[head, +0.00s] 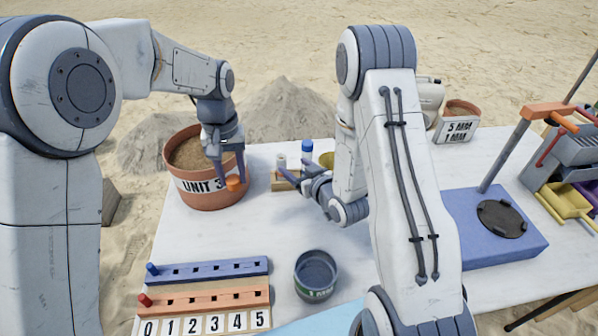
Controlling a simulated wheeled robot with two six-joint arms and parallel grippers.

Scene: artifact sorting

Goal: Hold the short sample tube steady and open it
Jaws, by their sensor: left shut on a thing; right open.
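My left gripper (226,178) points down in front of the pot labelled UNIT 3 and is shut on a small orange cap-like piece (235,184). I cannot tell whether a tube is attached to it. A wooden rack (284,184) stands right of the pot. In it are a short whitish tube (281,163) and a taller tube with a blue cap (307,147); their lower parts are partly hidden. My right gripper (285,180) is open, its fingers pointing left in front of the rack. I cannot tell whether it touches a tube.
The UNIT 3 pot (212,198) holds sand. A blue peg rail (208,271) and an orange peg rail (205,300) lie at front left. A dark cup (316,276) stands front centre. A blue box (487,232) is at right. The white table (240,238) is clear between pot and cup.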

